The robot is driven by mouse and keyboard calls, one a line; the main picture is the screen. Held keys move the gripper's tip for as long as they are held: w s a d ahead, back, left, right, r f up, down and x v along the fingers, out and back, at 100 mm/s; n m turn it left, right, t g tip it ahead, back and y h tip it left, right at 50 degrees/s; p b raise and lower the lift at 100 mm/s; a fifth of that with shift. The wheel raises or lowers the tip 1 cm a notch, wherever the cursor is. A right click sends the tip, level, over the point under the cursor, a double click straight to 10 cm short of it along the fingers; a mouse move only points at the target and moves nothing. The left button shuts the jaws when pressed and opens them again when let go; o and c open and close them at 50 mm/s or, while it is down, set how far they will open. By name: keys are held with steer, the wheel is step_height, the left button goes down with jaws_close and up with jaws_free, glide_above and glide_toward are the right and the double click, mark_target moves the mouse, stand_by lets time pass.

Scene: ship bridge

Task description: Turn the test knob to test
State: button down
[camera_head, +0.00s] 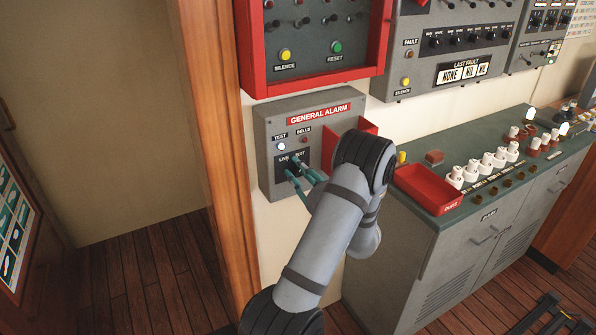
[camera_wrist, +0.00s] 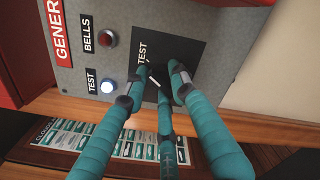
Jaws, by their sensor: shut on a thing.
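The general alarm box (camera_head: 262,140) is a grey panel on the wall with a red title strip. The test knob (camera_wrist: 155,77) sits on a black plate marked LIVE and TEST. Its white pointer line slants up toward the word TEST (camera_wrist: 143,52) in the wrist view; I cannot tell whether it is fully there. My gripper (camera_head: 294,172), with teal fingers, is shut around the knob, and the fingers hide most of it. The LIVE label (camera_head: 283,158) shows in the head view. The TEST lamp (camera_wrist: 106,87) glows white; the BELLS lamp (camera_wrist: 111,39) is dark red.
A red open holder (camera_head: 357,126) is on the box's right side, close to my arm. A red-framed panel (camera_head: 310,75) hangs above. A console (camera_head: 440,200) with a red tray (camera_head: 428,186) stands at the right. A wooden post (camera_head: 215,110) is at the left.

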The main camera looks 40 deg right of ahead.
steer(key=shift+d+r, duration=0.2)
steer(key=c, duration=1.6)
jaws_free()
steer(key=shift+o, duration=0.7)
steer(key=shift+f, duration=0.1)
steer(key=shift+a, duration=0.1)
steer(key=s+a, duration=0.2)
steer(key=s, duration=1)
steer(key=shift+w+a, duration=0.1)
steer(key=w, duration=0.4)
steer(key=w+d, duration=0.1)
steer(key=w, duration=0.3)
steer(key=w+d, duration=0.1)
steer(key=w, duration=0.3)
steer(key=shift+d+f, duration=0.1)
steer(key=shift+s, duration=0.1)
